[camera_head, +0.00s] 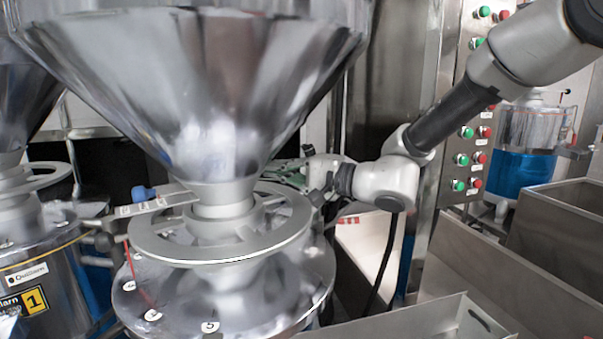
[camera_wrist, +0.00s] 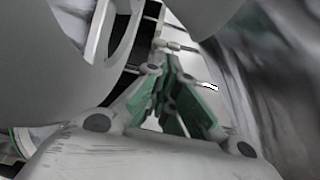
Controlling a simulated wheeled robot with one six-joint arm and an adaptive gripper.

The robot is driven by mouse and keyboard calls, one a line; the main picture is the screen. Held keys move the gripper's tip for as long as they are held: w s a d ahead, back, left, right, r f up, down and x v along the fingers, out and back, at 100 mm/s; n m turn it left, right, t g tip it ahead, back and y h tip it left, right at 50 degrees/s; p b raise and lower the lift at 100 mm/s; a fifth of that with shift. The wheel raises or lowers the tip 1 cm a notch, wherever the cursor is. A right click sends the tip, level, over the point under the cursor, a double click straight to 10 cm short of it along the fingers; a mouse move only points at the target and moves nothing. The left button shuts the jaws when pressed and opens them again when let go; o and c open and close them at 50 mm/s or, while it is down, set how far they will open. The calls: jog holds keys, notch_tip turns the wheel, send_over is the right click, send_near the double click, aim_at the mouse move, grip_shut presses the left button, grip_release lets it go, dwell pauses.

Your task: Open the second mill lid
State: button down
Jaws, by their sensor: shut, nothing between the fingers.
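A mill stands in the middle of the head view, with a grey spoked ring (camera_head: 220,249) around the neck under a large steel hopper (camera_head: 215,90). Its round metal top (camera_head: 285,290), with small numbered tags, lies below the ring. No label here tells me it is the second mill.
A mill body labelled 1 (camera_head: 35,300) stands at the left. Steel bins (camera_head: 510,270) fill the lower right. The hopper closely overhangs my gripper.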

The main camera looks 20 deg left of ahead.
jog(key=shift+s+a, duration=0.25)
jog(key=shift+s, duration=0.35)
jog(key=shift+s+a, duration=0.2)
jog(key=shift+s, duration=0.45)
jog(key=shift+s+a, duration=0.25)
jog(key=shift+s, duration=0.35)
jog(key=shift+s, duration=0.1)
